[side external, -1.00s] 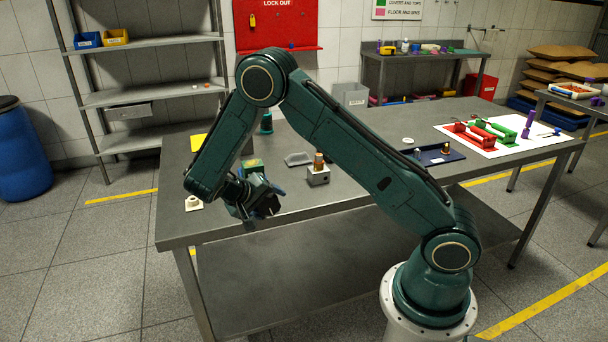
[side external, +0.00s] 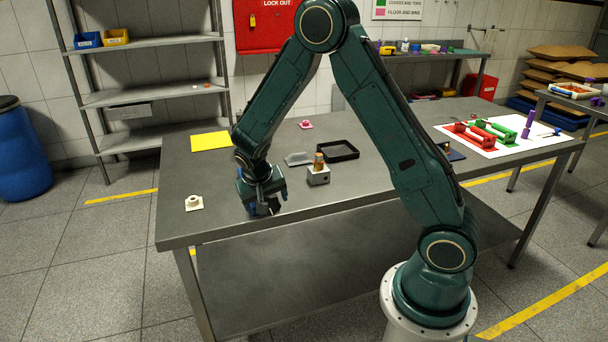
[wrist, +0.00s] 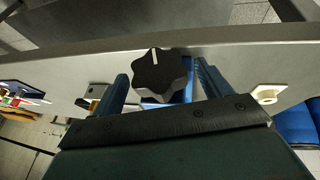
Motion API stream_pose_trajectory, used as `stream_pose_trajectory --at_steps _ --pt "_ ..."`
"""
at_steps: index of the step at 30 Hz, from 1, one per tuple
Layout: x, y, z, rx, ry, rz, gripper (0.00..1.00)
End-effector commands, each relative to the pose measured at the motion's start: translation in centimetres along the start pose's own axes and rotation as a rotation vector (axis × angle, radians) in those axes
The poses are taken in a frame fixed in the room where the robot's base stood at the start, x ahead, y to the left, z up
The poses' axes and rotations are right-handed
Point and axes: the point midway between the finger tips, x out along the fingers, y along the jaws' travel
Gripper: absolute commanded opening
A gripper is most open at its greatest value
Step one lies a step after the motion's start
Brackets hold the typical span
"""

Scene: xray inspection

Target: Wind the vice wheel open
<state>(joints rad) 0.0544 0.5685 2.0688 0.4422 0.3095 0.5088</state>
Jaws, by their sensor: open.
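The vice wheel (wrist: 158,76) is a black lobed knob with a white mark, seen close up in the wrist view. Blue parts of the vice (wrist: 182,96) show just behind it. My gripper (wrist: 161,70) is open, with one finger on each side of the wheel and small gaps showing between fingers and wheel. In the side view my gripper (side external: 264,206) points down low over the front left of the table and hides most of the vice and wheel. I cannot tell there what is finger and what is vice.
A pale block with a round fitting (side external: 194,203) lies left of my gripper. To the right are a grey block with a brass piece (side external: 318,171), a grey scoop-like part (side external: 299,158) and a black tray (side external: 338,150). A yellow sheet (side external: 211,141) lies behind. The front edge is close.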

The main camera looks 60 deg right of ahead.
Motion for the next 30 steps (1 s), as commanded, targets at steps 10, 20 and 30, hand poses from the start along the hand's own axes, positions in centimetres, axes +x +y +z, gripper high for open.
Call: stream_pose_trajectory --at_steps 10,20,30 --pt "-4.9 -0.1 0.0 -0.002 0.002 0.0 0.77" --pt "-9.5 -0.1 -0.1 -0.002 0.003 0.002 0.77" --pt "-13.7 0.5 0.2 -0.016 -0.002 -0.019 0.77"
